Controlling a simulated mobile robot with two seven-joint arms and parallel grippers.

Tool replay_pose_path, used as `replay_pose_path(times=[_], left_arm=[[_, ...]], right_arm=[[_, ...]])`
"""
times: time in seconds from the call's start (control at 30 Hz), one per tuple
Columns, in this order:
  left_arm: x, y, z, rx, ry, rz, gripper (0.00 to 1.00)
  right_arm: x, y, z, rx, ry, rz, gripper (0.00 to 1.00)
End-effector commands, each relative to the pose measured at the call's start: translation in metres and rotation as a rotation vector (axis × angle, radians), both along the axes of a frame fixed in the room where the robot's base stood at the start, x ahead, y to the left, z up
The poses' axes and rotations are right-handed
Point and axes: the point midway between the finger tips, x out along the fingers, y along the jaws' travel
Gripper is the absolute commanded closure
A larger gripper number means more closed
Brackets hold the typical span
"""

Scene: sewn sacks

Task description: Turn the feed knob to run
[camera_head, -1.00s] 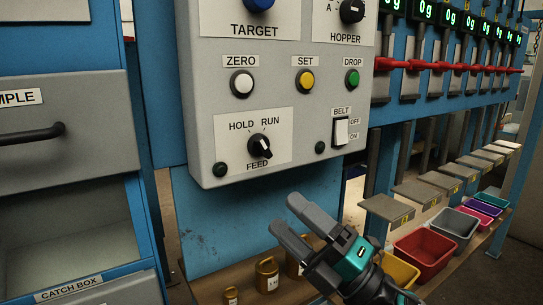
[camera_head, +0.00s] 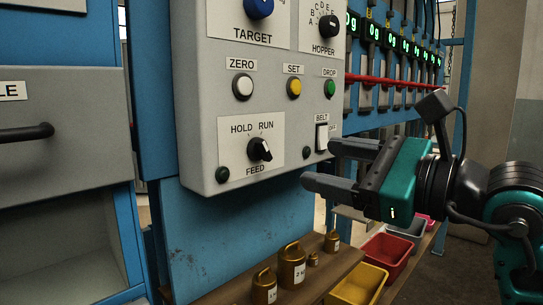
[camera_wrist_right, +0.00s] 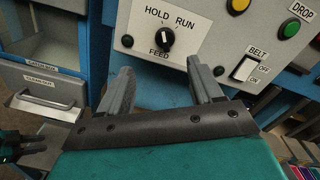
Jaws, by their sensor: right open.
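The feed knob (camera_head: 259,149) is a black knob with a white mark, low on the grey control panel (camera_head: 200,120). HOLD is printed at its upper left, RUN at its upper right; its exact setting is too small to tell. It also shows in the right wrist view (camera_wrist_right: 166,40). My right gripper (camera_head: 320,165) is open and empty, right of the knob in the head view and apart from it. In the wrist view its fingers (camera_wrist_right: 160,70) spread below the knob. What looks like my left gripper (camera_wrist_right: 40,140) shows at the wrist view's left edge, its jaws unclear.
The belt switch (camera_head: 322,137) sits on the panel close to my right fingers. White, yellow and green buttons are above the knob. Brass weights (camera_head: 292,265) stand on a wooden shelf below. Coloured bins (camera_head: 357,284) are at the lower right. A grey drawer (camera_head: 70,140) is at left.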

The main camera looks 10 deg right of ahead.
Motion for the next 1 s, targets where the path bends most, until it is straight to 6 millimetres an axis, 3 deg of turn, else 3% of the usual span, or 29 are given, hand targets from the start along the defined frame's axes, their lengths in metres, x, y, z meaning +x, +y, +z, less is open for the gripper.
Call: replay_pose_path(times=[0.27,0.73,1.0], left_arm=[[-0.001,-0.002,0.002,-0.005,0.003,-0.001,0.62],[-0.004,-0.004,0.004,-0.014,0.013,0.006,0.62],[-0.005,-0.003,0.003,-0.011,0.013,0.005,0.62]], right_arm=[[0.016,0.006,0.004,-0.015,-0.013,-0.025,0.35],[0.092,0.057,0.003,-0.015,-0.010,-0.023,0.35],[0.108,0.067,0.002,-0.016,-0.012,-0.024,0.35]])
